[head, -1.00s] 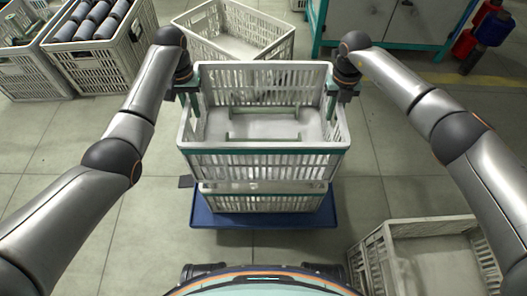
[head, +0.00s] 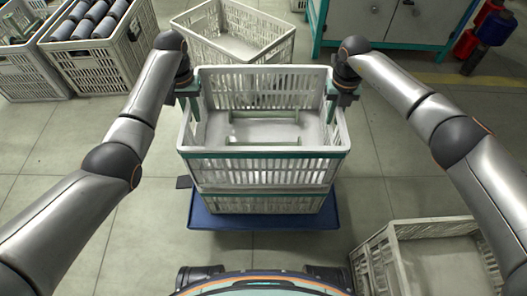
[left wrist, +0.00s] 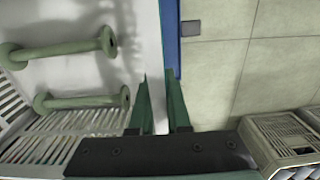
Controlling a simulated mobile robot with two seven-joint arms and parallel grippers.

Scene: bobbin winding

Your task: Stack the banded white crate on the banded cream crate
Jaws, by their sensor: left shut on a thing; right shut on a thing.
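The white crate (head: 265,168) with a teal band at its rim is level above the cream crate (head: 265,205), whose greenish band shows just under it. I cannot tell whether they touch. The cream crate stands on a blue platform (head: 207,219) and is mostly hidden. My left gripper (head: 190,98) is shut on the white crate's left wall and my right gripper (head: 342,95) on its right wall. In the left wrist view, the green fingers (left wrist: 160,105) straddle the crate wall. Two pale green spool-shaped pieces (left wrist: 62,48) lie inside the crate.
An open empty crate (head: 240,32) is behind. A crate of dark rolls (head: 98,66) stands at the back left. Another crate (head: 425,255) is at the front right. A teal-framed cabinet (head: 385,22) and red and blue spools (head: 485,30) are at the back right.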

